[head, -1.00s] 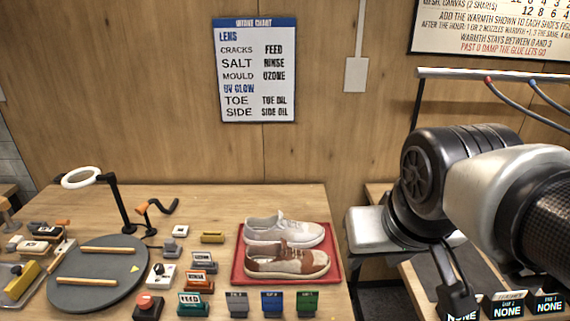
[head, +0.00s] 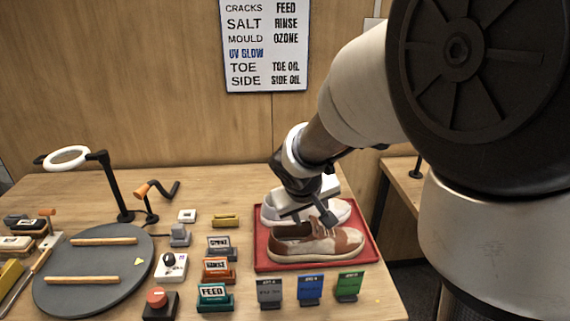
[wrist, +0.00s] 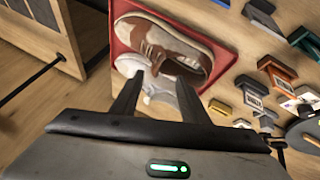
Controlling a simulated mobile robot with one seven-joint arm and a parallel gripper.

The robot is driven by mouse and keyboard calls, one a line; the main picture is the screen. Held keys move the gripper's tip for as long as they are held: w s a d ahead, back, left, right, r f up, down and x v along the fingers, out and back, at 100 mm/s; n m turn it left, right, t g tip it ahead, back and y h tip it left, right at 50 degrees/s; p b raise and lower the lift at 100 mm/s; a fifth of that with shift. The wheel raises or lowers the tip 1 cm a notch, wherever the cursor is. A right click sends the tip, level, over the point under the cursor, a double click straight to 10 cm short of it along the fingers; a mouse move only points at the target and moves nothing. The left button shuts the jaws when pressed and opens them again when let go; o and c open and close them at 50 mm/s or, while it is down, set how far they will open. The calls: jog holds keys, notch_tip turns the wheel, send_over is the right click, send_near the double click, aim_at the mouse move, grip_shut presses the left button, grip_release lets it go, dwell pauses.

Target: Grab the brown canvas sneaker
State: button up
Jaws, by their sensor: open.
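The brown canvas sneaker (head: 318,243), with tan and brown panels and a white sole, lies on the red tray (head: 263,262). In the wrist view, the brown sneaker (wrist: 163,45) shows beyond the fingertips. A white sneaker (head: 338,208) lies behind it on the same tray, partly hidden by my gripper. My gripper (head: 313,222) is open above the tray, over the gap between the sneakers and close to the brown one's opening. In the wrist view, its two fingers (wrist: 160,92) are apart with the white sneaker (wrist: 160,88) showing between them. Whether they touch a shoe is unclear.
Labelled blocks, including a grey one (head: 270,292), a blue one (head: 310,289) and a green one (head: 348,286), stand in front of the tray. A round grey turntable (head: 97,272) and a ring lamp (head: 68,158) are at left. Bare wood lies behind the tray.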

aim_at(315, 223)
jog(key=x, duration=0.4)
jog(key=shift+d+x, duration=0.15)
jog(key=shift+x, duration=1.2)
jog(key=shift+d+x, duration=0.15)
jog(key=shift+x, duration=1.2)
jog(key=shift+r, duration=0.1)
grip_shut()
